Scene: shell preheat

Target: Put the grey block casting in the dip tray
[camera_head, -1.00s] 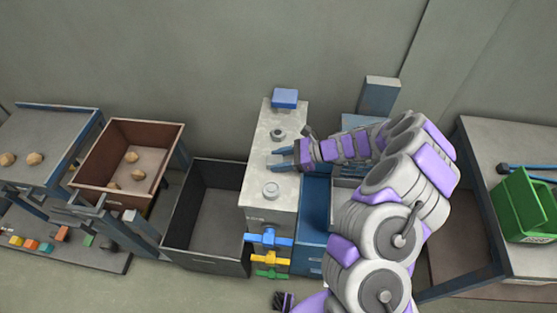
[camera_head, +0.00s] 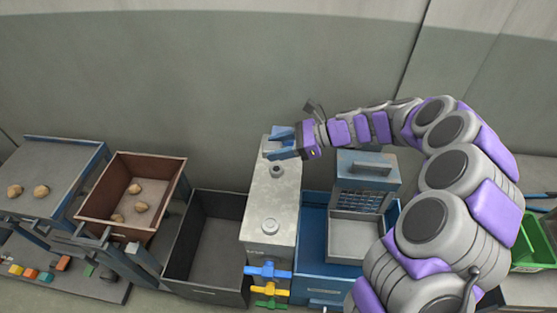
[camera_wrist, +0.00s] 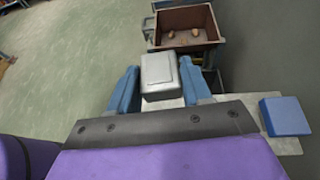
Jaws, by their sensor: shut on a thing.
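My gripper (camera_head: 283,144) is shut on the grey block casting, with its blue fingers on either side of it. The wrist view shows the casting (camera_wrist: 160,75) as a pale grey, box-like block between the fingers (camera_wrist: 160,88). In the head view the gripper appears over the far end of the grey cabinet (camera_head: 270,205), and the fingers largely hide the casting. An open dark tray (camera_head: 238,208) stands just left of the cabinet. I cannot tell for certain which container is the dip tray.
A blue block (camera_wrist: 286,116) sits on the cabinet top. The cabinet has knobs on top and coloured valve handles in front. A brown box (camera_head: 160,225) with several lumps stands left. A blue unit (camera_head: 314,255) with a raised grate stands right, beside a green crate (camera_head: 535,245).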

